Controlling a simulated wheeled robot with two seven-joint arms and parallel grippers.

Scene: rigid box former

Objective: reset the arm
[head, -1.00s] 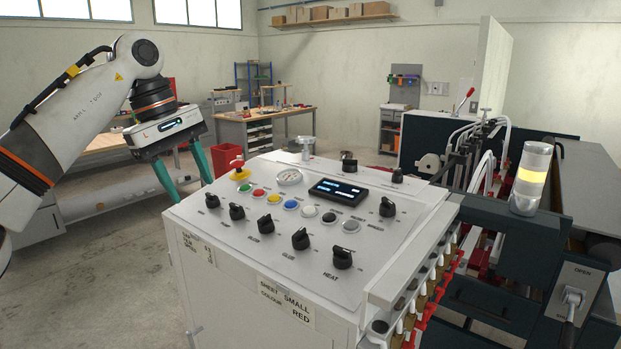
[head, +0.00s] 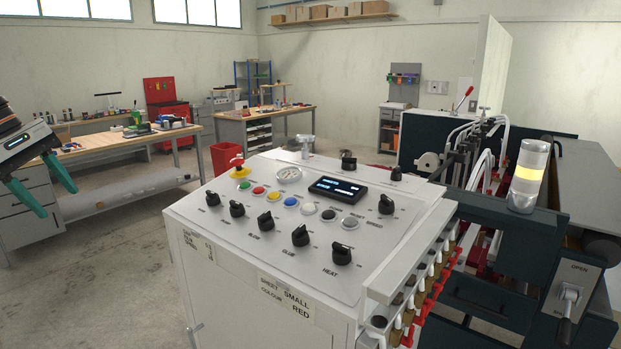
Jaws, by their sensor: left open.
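My left gripper (head: 48,197) is at the left edge of the head view, with two teal fingers spread apart and nothing between them. It is in the air, well left of the control cabinet (head: 240,289), and touches nothing that I can see. Most of my left arm is out of the picture. My right gripper is not in view. The cabinet's sloped top carries black knobs, a row of coloured buttons, a red mushroom button (head: 238,164), a round gauge (head: 288,175) and a small lit display (head: 338,189).
The box former (head: 430,150) with white hoses fills the right side. A beacon (head: 528,178) glows yellow there, near a lever plate marked OPEN (head: 568,298). Wooden workbenches (head: 100,146) and a red bin (head: 226,158) stand behind. The floor left of the cabinet is clear.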

